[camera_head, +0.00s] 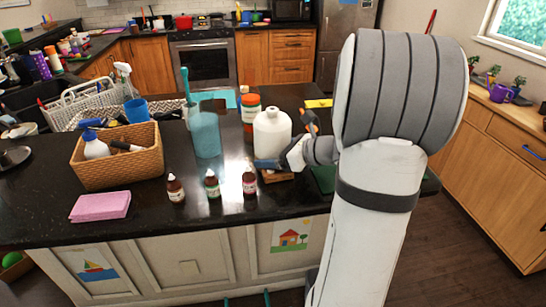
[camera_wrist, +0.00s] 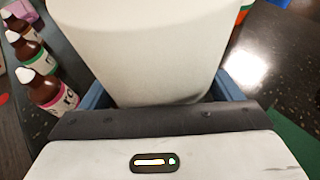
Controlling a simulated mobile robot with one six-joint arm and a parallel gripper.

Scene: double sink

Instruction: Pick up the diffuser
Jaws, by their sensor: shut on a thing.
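A white rounded bottle (camera_head: 272,135) with a narrow neck stands upright on the dark counter, and I cannot tell for sure that it is the diffuser. My gripper (camera_head: 266,164) is low at its front side. In the wrist view, the smooth white body (camera_wrist: 150,50) fills the space between the blue fingers of my gripper (camera_wrist: 165,92), which is shut on it. The fingertips are hidden behind the body. I cannot see a gap between its base and the counter.
Several small brown bottles (camera_head: 212,184) stand left of my gripper, close by in the wrist view (camera_wrist: 50,90). A blue pitcher (camera_head: 206,135), an orange-lidded jar (camera_head: 250,113) and a wicker basket (camera_head: 117,163) are nearby.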

